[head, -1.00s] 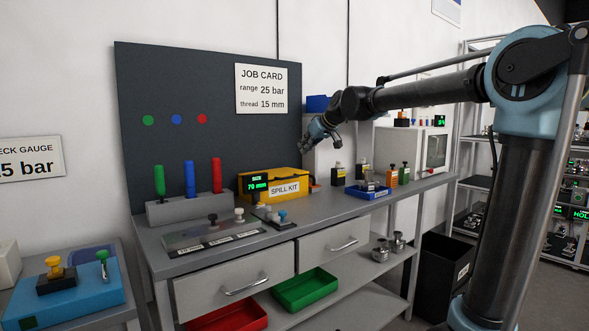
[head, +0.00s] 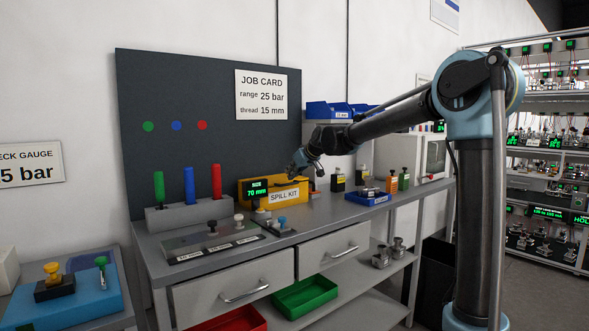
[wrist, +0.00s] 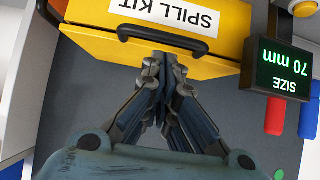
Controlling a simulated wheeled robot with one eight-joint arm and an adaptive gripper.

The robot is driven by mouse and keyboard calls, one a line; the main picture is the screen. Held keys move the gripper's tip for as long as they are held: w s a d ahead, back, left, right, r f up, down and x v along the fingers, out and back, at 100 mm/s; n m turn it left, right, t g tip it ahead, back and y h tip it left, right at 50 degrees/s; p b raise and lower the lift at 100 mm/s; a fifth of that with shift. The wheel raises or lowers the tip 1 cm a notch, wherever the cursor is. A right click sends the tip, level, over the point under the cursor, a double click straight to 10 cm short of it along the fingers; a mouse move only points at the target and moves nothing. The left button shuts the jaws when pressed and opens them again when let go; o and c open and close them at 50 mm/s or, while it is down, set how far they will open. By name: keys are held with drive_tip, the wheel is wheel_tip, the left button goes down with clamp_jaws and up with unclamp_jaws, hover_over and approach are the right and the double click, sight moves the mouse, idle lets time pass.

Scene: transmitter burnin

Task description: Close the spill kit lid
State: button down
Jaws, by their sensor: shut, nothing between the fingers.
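The yellow spill kit (head: 289,203) stands on the bench top against the dark board, its label facing the room. In the wrist view the spill kit (wrist: 235,18) fills the upper part, label upside down. A black handle (wrist: 172,36) runs below the label, and a yellow panel, apparently the lid (wrist: 95,50), lies beyond it. I cannot tell how far open the lid is. My gripper (head: 295,171) is over the top of the kit; in the wrist view my gripper (wrist: 165,62) is shut and empty, fingertips overlapping the panel's edge. Contact cannot be told.
A size display (head: 258,187) reading 70 mm stands close to the kit's left end. Coloured handles (head: 216,181) in a grey block stand further left. Small bottles and a blue tray (head: 368,198) are to the right. Blue bins (head: 329,110) sit behind.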

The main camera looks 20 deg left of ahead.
drive_tip(key=shift+f, duration=0.45)
drive_tip(key=shift+s+d+f, duration=0.1)
drive_tip(key=shift+f, duration=1.05)
